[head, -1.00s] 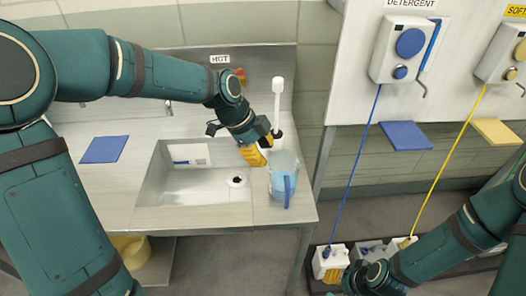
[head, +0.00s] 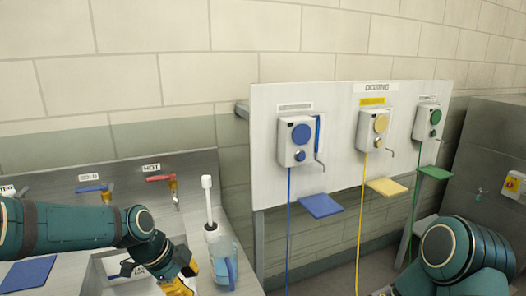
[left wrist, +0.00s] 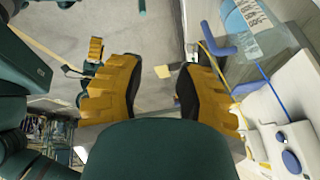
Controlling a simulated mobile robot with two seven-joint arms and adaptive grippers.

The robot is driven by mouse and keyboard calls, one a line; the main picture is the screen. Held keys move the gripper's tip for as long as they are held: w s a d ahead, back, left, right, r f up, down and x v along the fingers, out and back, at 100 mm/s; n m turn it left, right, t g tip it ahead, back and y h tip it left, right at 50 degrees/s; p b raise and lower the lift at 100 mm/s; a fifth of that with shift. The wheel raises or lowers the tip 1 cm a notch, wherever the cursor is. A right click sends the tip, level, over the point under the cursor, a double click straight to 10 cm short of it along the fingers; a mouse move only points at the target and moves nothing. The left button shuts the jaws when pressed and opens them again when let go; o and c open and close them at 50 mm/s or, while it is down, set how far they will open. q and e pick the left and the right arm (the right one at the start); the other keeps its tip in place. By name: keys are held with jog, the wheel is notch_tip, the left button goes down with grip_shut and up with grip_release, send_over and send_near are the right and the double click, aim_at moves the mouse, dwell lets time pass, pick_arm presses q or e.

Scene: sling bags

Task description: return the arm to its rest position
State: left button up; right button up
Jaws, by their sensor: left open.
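My left gripper (head: 184,277) is low in the head view, over the sink counter and just left of a clear blue-tinted jug (head: 224,268). In the left wrist view its two yellow fingers stand apart with nothing between them (left wrist: 158,85). The jug shows there at the upper right (left wrist: 262,28), outside the fingers. My right arm (head: 452,250) comes in at the lower right of the head view.
A white brush handle (head: 208,200) stands behind the jug. Red (head: 160,178) and blue (head: 92,188) taps are on the backsplash. A dosing panel (head: 340,125) with several dispensers rises to the right. A blue pad (head: 28,273) lies on the counter.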

pick_arm(q)
jog(key=s+d+f+n, duration=0.1)
jog(key=d+f+n, duration=0.1)
jog(key=f+n, duration=0.35)
jog(key=s+d+f+n, duration=0.1)
jog(key=d+f+n, duration=0.1)
jog(key=f, duration=0.6)
jog(key=s+d+f+n, duration=0.3)
jog(key=s+f+n, duration=0.9)
jog(key=f, duration=0.3)
jog(key=shift+s+n+y, duration=0.25)
jog(key=shift+n+y, duration=0.1)
jog(key=shift+y, duration=0.05)
jog(key=shift+a, duration=0.1)
